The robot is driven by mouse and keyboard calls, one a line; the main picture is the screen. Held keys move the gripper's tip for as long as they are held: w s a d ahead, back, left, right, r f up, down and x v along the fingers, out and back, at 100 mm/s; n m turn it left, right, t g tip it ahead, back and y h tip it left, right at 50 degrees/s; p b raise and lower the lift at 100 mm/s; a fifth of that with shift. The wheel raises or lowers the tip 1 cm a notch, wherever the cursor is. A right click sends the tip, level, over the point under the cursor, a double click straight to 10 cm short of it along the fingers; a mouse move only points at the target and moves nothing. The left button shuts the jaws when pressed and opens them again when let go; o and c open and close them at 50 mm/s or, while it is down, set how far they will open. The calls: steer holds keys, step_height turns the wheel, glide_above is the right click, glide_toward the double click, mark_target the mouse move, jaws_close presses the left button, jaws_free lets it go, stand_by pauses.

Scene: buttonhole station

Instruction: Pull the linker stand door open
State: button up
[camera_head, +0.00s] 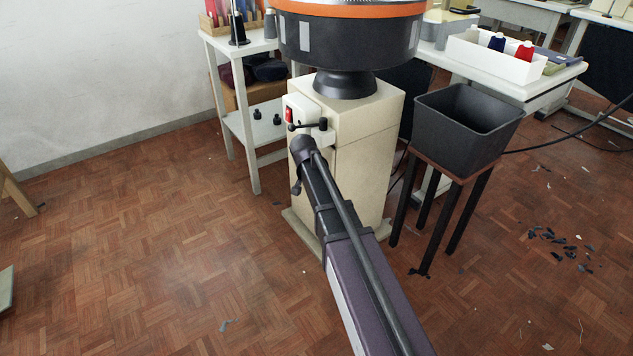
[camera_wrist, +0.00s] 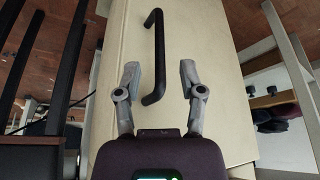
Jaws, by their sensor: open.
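The linker stand (camera_head: 365,150) is a cream cabinet under a round dark machine head with an orange rim. Its door (camera_wrist: 200,35) fills the middle of the wrist view as a cream panel, and it looks closed. A black bar handle (camera_wrist: 160,45) stands out from the door, running lengthwise in that view. My gripper (camera_wrist: 160,69) is open, with one grey finger on each side of the handle and visible gaps between. Nothing is held. In the head view my arm reaches the stand's front left, and my fingers and the handle cannot be made out.
A black bin (camera_head: 468,120) on a dark-legged stool stands right of the stand. A white shelf table (camera_head: 240,115) with cones stands to the left. A white worktable (camera_head: 530,88) is behind the bin. The parquet floor (camera_head: 150,240) at front left is mostly clear.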

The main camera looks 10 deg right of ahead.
steer(key=shift+w+d+f+b, duration=0.35)
steer(key=shift+w+f+b, duration=0.2)
steer(key=shift+f+b, duration=0.15)
steer(key=shift+w+d+f+b, duration=0.35)
steer(key=shift+w+f+b, duration=0.2)
steer(key=shift+f+b, duration=0.15)
jaws_close()
